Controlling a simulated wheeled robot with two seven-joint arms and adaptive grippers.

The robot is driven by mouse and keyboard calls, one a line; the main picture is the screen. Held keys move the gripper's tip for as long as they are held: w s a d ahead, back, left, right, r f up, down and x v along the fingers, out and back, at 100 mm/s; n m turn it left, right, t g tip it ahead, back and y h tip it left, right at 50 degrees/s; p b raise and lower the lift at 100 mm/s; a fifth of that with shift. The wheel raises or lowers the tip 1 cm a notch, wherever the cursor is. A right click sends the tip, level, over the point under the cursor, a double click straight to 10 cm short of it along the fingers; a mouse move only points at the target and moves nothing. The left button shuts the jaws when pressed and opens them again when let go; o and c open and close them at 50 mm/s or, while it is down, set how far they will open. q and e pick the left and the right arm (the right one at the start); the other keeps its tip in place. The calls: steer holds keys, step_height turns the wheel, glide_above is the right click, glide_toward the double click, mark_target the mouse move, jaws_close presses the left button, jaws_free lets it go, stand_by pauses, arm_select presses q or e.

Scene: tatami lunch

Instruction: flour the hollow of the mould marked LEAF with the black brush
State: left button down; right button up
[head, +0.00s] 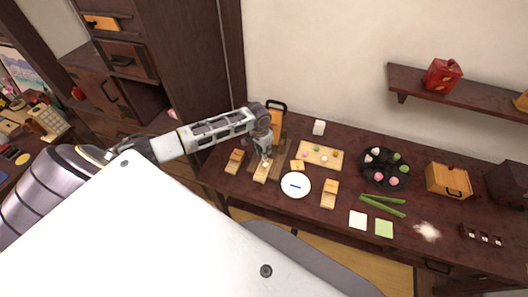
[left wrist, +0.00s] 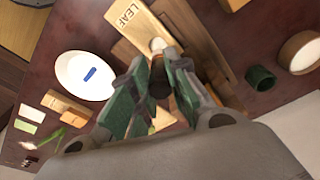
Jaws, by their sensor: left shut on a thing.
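The pale wooden mould marked LEAF (left wrist: 134,22) lies on a brown board, its lettering clear in the left wrist view. In the head view this mould (head: 261,174) is under my left gripper (head: 266,157). The left gripper's green fingers (left wrist: 160,75) are shut on a dark, upright thing (left wrist: 160,88), which looks like the black brush. A small white round patch (left wrist: 158,44) shows at the mould's near end, just beyond the fingertips; I cannot tell whether it is bristles or floured hollow. The fingers hide part of the mould. My right gripper is not in view.
A white plate (head: 295,185) with a blue piece is right of the mould. Other moulds (head: 235,160) (head: 330,192) lie on either side. A sweets board (head: 320,154), black tray (head: 364,178) and flour pile (head: 427,231) are farther right. A green cup (left wrist: 261,78) stands nearby.

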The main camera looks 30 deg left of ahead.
arm_select(q)
steer(key=shift+r, duration=2.1)
steer(key=shift+s+n, duration=0.1)
steer(key=shift+n, duration=0.2)
steer(key=s+d+r+n+b, duration=0.1)
steer(key=s+d+r+b, duration=0.1)
steer(key=d, duration=0.4)
steer(key=s+d+r+b, duration=0.2)
steer(key=d, duration=0.4)
steer(key=shift+d+n, duration=0.25)
steer(key=shift+n, duration=0.15)
steer(key=shift+s, duration=0.1)
